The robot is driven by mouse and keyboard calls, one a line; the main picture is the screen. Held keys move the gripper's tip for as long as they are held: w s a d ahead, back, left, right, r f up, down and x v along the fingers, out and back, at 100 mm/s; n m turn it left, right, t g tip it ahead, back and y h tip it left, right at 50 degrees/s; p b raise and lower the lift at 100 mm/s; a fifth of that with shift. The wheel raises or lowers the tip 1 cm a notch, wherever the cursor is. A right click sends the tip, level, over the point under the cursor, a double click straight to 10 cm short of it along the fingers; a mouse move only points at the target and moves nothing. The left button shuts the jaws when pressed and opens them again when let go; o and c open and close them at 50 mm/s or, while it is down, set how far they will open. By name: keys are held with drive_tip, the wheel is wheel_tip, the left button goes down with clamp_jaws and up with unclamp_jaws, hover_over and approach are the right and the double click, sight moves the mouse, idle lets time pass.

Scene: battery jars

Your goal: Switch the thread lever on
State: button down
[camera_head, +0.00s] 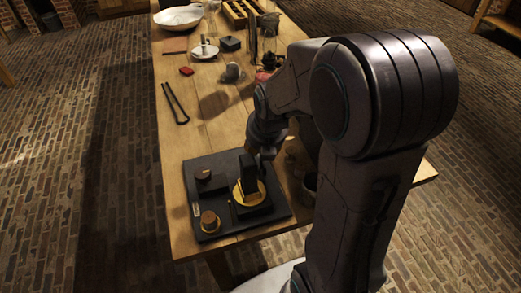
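A dark board (228,235) lies flat near the front end of the wooden table. It bears a brass disc (262,188) on a black base, a dark round knob (203,175) at the back left and a brown-topped brass knob (209,220) at the front left. A thin upright piece (233,211) stands left of the disc. I cannot tell which part is the thread lever. My gripper (250,178) points down at the brass disc, and a dark upright shape there overlaps the disc. Its fingers merge with the dark parts, so contact and opening are unclear.
Black tongs (175,103) lie on the table's left side. A white bowl (179,18), a cup on a saucer (205,51), a red block (186,71) and a black box (230,43) stand farther back. The table between tongs and board is mostly clear.

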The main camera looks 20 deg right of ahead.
drive_tip(key=shift+s+f, duration=0.15)
drive_tip(key=c, duration=1.1)
unclamp_jaws()
drive_tip(key=shift+r, duration=0.6)
drive_tip(key=v, duration=1.1)
drive_tip(key=shift+s, duration=0.1)
